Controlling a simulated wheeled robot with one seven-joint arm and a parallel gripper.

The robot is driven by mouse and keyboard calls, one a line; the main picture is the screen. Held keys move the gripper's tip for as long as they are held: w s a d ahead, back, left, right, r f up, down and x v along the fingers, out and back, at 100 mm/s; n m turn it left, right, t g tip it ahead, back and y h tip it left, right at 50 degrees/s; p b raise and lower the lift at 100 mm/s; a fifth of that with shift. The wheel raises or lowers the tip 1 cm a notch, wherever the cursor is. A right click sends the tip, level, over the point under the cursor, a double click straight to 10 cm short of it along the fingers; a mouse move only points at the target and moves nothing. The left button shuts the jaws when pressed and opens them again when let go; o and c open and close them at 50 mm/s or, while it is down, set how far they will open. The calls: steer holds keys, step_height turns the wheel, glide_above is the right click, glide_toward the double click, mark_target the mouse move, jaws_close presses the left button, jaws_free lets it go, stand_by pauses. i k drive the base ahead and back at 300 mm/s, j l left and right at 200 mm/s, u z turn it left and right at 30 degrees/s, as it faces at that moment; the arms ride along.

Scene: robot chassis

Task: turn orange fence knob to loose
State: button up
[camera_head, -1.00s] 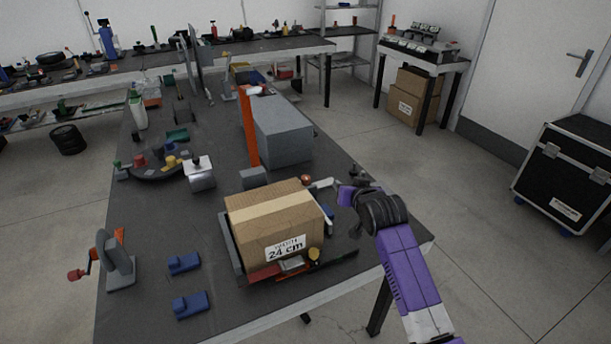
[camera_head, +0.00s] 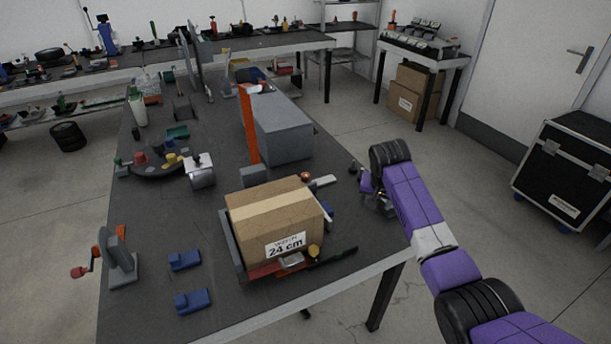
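A cardboard box labelled 24 cm (camera_head: 262,222) sits in a low grey and red fixture (camera_head: 238,256) on the dark workbench. A small orange-copper knob (camera_head: 305,177) shows behind the box's far right corner; it looks like the orange fence knob. Nothing is seen held.
A light bar (camera_head: 325,181) lies beside the orange knob. A grey block (camera_head: 283,133) and an orange upright (camera_head: 249,125) stand behind the box. Two blue blocks (camera_head: 185,260) (camera_head: 192,300) and a crank device (camera_head: 118,258) are at front left.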

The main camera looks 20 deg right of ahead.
mark_target(304, 177)
steer(key=i+j, duration=0.3)
steer(key=i, duration=0.15)
steer(key=i+j, duration=0.35)
steer(key=i, duration=0.1)
